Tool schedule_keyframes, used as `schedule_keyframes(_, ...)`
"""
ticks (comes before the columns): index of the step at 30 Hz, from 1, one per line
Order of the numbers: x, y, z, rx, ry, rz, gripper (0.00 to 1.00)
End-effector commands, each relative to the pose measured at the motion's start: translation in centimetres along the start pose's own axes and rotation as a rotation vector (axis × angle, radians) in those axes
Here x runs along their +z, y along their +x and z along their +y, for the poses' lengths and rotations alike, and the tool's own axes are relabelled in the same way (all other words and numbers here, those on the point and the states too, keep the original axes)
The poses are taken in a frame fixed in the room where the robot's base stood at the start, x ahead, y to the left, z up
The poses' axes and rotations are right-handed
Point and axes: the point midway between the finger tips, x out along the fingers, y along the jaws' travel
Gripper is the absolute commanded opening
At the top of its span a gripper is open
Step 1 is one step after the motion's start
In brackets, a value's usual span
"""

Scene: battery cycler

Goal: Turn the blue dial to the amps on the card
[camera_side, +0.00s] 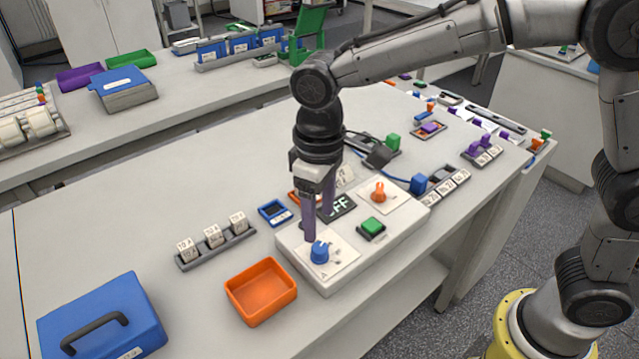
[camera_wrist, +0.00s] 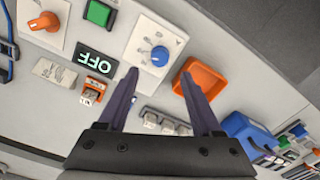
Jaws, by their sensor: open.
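The blue dial (camera_side: 320,252) sits on a white plate at the front left end of the white cycler box (camera_side: 392,240). In the wrist view the dial (camera_wrist: 160,56) shows a white pointer line and small marks around it, too small to read. My gripper (camera_side: 318,228) points down, open and empty, just behind and above the dial. In the wrist view my gripper (camera_wrist: 160,72) has its fingers spread, with the dial between and beyond the tips. A pale card (camera_wrist: 55,72) with unreadable print stands behind the box; it is partly hidden behind my gripper in the side view (camera_side: 345,176).
The box also bears an orange dial (camera_side: 379,192), a green button (camera_side: 372,226) and a dark display (camera_wrist: 96,56) reading OFF. An orange tray (camera_side: 261,291), a rack of white blocks (camera_side: 214,240) and a blue case (camera_side: 104,318) lie to the left.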

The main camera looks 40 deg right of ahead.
Motion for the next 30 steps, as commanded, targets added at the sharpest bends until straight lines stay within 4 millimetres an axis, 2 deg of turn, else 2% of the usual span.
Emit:
schedule_keyframes(3,-0.1,-2.6,0.0,-0.001,0.000,0.005,0.67)
schedule_keyframes(10,0.0,-5.8,0.0,0.000,0.000,0.002,0.67)
schedule_keyframes(15,0.0,-6.7,0.0,0.000,0.000,0.000,0.67)
schedule_keyframes(24,0.0,-6.7,0.1,0.000,0.001,0.000,0.67)
schedule_keyframes(26,0.0,-6.8,0.5,0.000,0.013,0.004,0.67)
schedule_keyframes(29,0.4,-9.0,2.3,-0.005,0.056,0.056,0.67)
schedule_keyframes(30,1.0,-10.0,3.3,-0.006,0.079,0.078,0.67)
